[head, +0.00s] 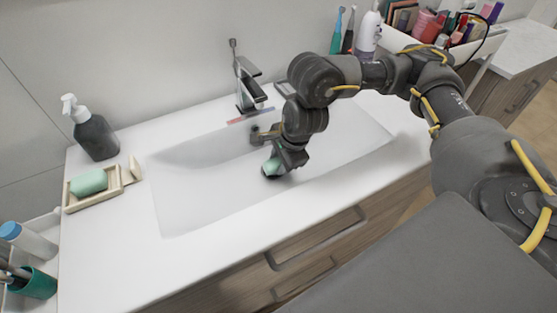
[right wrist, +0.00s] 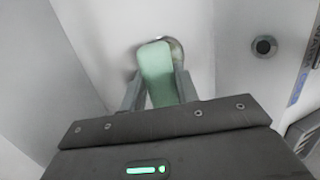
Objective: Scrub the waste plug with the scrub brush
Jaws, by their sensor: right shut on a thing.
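The scrub brush (right wrist: 157,73) has a pale green handle and is held between the fingers of my right gripper (right wrist: 158,95). In the head view the brush's green handle (head: 271,166) shows at the tip of my right gripper (head: 279,164), low inside the sink basin. The waste plug (right wrist: 177,47) is a round metallic disc in the basin floor. In the right wrist view the brush overlaps it and hides much of it. I cannot tell whether the brush touches the plug. My left gripper is not in view.
The white sink (head: 190,200) has a tall faucet (head: 247,80) at its back. A soap dispenser (head: 95,136) and a green soap bar (head: 89,182) in a wooden tray (head: 112,188) stand on the left counter. A green cup (head: 36,284) stands at lower left.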

